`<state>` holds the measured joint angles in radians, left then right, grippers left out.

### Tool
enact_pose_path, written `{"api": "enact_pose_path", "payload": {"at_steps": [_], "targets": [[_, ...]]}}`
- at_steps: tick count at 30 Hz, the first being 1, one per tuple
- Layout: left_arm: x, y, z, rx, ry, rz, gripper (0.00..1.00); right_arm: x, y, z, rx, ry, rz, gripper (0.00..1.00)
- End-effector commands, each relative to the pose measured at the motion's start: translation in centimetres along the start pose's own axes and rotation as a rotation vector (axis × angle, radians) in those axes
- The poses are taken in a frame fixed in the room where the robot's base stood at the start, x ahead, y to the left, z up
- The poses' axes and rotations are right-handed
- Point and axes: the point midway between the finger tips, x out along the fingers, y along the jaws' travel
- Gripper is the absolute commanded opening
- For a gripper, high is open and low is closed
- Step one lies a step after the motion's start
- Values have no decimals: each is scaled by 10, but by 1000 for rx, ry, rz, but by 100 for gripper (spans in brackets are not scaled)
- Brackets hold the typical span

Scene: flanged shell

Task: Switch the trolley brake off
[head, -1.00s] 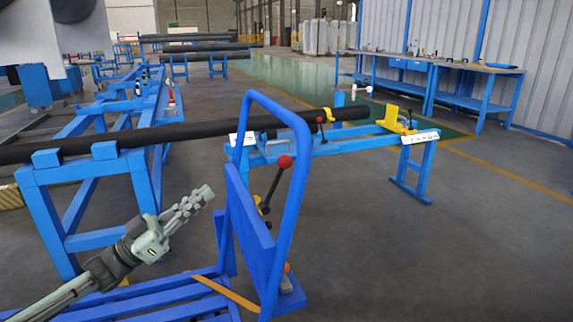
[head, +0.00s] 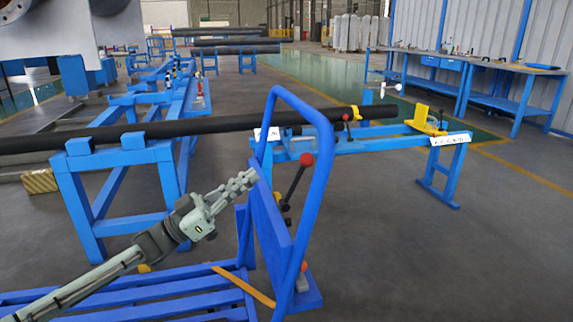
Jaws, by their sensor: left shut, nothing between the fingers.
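The blue trolley (head: 165,292) stands at the front, with a slatted deck and an upright looped push handle (head: 324,150). A brake lever (head: 295,184) with a black rod and a red ball knob (head: 306,160) rises tilted beside the handle's blue panel (head: 270,220). The lever's lower end is partly hidden by the panel and handle. My left gripper (head: 248,178) is shut and empty, at the panel's left upper edge, left of the knob and slightly lower. It appears apart from the lever; whether it touches the panel I cannot tell. My right gripper is not in view.
A long black pipe (head: 220,124) lies across blue stands (head: 115,158) behind the trolley. A blue bench with a yellow clamp (head: 425,122) stands behind right. Worktables (head: 480,85) line the wall. The floor at right front is clear.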

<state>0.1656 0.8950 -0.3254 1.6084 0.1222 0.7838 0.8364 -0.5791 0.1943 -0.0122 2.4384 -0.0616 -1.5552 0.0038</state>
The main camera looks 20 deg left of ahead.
Motion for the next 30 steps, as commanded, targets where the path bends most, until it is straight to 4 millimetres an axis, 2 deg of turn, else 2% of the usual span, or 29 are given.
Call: {"api": "enact_pose_path", "payload": {"at_steps": [3, 8, 12, 18, 30], "targets": [[29, 0, -3, 1, 6, 2, 0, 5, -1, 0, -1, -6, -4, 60], [62, 0, -3, 1, 4, 2, 0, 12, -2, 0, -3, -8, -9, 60], [77, 0, 15, -2, 1, 0, 0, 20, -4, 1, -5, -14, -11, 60], [88, 0, 26, -1, 0, 1, 0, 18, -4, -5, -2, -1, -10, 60], [89, 0, 28, 0, -2, 2, 0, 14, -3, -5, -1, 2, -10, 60]]}}
